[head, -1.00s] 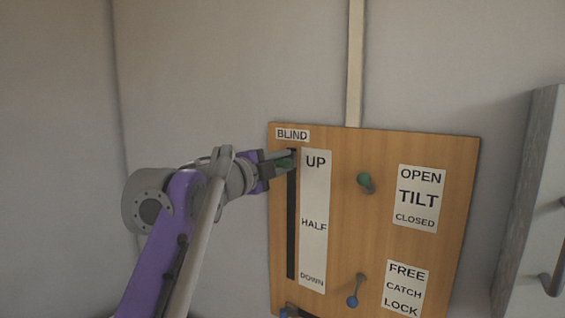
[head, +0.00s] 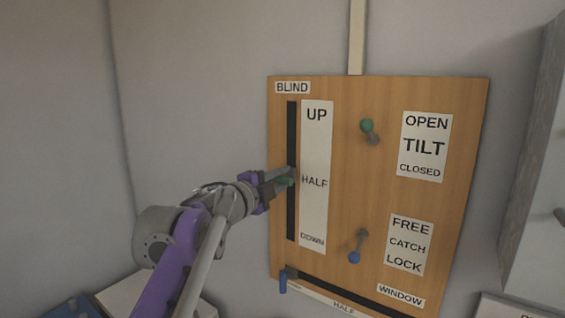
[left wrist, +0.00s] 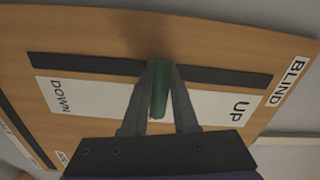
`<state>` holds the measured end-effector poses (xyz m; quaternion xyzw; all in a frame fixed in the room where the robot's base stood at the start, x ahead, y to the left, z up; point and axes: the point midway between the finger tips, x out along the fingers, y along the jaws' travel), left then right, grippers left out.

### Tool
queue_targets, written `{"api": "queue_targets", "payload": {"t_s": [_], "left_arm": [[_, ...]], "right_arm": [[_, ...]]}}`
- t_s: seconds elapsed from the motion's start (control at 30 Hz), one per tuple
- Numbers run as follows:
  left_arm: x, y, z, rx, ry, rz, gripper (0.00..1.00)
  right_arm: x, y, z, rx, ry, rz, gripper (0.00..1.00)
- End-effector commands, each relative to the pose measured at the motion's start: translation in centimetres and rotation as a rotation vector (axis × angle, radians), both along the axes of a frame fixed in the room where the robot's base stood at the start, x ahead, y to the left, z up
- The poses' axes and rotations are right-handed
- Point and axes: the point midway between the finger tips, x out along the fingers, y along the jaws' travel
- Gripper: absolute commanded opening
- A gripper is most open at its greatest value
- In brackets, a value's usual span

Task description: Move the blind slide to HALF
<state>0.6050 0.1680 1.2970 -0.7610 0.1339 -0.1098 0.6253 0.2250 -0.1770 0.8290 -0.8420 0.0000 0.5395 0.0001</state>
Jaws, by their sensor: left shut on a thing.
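The wooden panel (head: 345,130) carries a vertical black slot (head: 291,130) under the BLIND label (head: 292,88). A white scale (head: 315,150) beside the slot reads UP, HALF and DOWN. My left gripper (head: 284,180) is shut on the green blind slide knob (head: 285,182), level with the word HALF in the head view. The left wrist view shows the green knob (left wrist: 161,88) between the two fingers, about midway along the slot; the fingers hide the HALF word there. My right gripper is not in view.
To the right are a green-tipped TILT lever (head: 367,126) and a blue-tipped CATCH lever (head: 355,256). Below is a horizontal WINDOW slot (head: 345,290) with a blue handle (head: 283,281). A grey cabinet (head: 535,170) stands at the right.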

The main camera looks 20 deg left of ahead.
Motion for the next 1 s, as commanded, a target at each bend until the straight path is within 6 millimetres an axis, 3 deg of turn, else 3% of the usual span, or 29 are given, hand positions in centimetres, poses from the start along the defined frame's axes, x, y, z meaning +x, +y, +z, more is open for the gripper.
{"api": "queue_targets", "payload": {"t_s": [0.1, 0.37, 0.4, 0.53, 0.57, 0.87, 1.0], "left_arm": [[0.0, 0.0, -0.8, -0.003, 0.000, 0.000, 0.00], [0.0, 0.0, -0.7, -0.003, 0.000, 0.000, 0.00], [0.0, 0.0, -0.7, -0.003, 0.000, 0.000, 0.31], [0.0, 0.0, -0.7, -0.002, 0.000, 0.000, 0.54], [0.0, 0.0, -0.7, -0.002, 0.000, 0.000, 0.56], [-0.2, 0.0, -0.7, -0.001, -0.001, 0.000, 0.56], [-1.4, 0.5, -0.6, -0.001, 0.000, 0.001, 0.56]], "right_arm": [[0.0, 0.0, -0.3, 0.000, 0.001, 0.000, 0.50], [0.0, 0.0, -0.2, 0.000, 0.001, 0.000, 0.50], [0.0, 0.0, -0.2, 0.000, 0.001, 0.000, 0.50], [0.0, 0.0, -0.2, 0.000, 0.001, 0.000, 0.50], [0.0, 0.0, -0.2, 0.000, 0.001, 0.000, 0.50], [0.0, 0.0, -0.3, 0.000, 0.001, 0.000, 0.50], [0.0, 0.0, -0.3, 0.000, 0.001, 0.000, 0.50]]}}
